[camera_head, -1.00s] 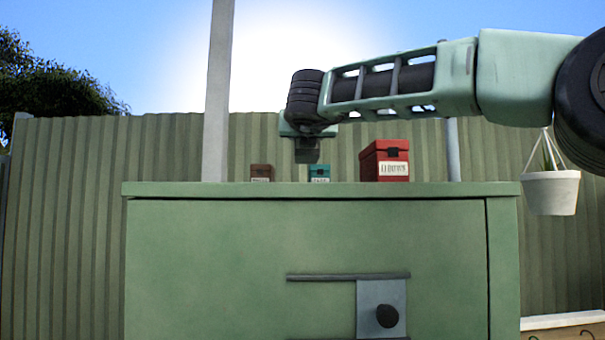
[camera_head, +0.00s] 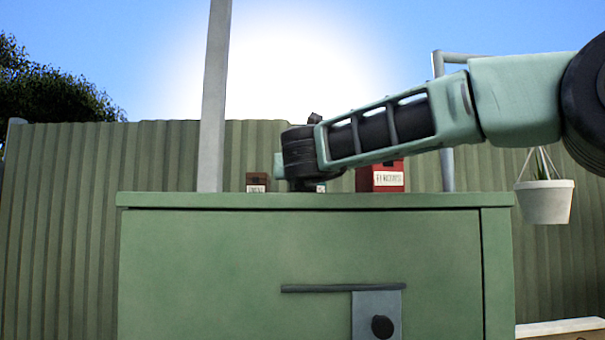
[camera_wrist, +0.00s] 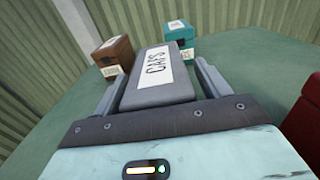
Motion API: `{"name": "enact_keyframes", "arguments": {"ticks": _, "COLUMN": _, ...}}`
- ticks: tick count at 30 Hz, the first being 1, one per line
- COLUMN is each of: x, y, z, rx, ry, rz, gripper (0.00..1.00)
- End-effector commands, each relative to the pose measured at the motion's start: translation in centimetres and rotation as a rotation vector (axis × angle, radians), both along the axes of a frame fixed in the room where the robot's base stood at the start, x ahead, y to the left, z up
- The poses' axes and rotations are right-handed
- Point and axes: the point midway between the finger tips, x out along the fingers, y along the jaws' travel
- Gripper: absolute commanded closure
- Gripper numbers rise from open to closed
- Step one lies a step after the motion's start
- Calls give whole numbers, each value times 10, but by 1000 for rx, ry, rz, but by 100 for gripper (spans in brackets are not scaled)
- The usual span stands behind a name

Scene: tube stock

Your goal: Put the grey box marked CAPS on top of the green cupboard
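The grey box marked CAPS (camera_wrist: 158,94) is between the two fingers of my gripper (camera_wrist: 160,68) in the wrist view, its white label facing up. My gripper is low over this top. In the head view my wrist and arm hide most of the box, so I cannot tell whether its underside touches the top.
On the cupboard top stand a brown box (camera_head: 257,180) to the left, a teal box (camera_wrist: 178,37) behind the grey box, and a red box (camera_head: 380,178) to the right. A grey post (camera_head: 214,90) rises at the back left. A hanging pot (camera_head: 545,203) is at the right.

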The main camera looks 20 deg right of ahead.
Motion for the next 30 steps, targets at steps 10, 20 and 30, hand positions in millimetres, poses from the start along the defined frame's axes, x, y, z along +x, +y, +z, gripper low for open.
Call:
{"name": "enact_keyframes", "arguments": {"ticks": 10, "x": -3, "y": 1, "z": 0, "rx": -1, "ry": -1, "rz": 1, "gripper": 26}}
{"name": "enact_keyframes", "arguments": {"ticks": 20, "x": -62, "y": 21, "z": -3, "rx": -2, "ry": -5, "rz": 1, "gripper": 26}}
{"name": "enact_keyframes", "arguments": {"ticks": 30, "x": -109, "y": 36, "z": -1, "rx": -1, "ry": -1, "rz": 0, "gripper": 26}}
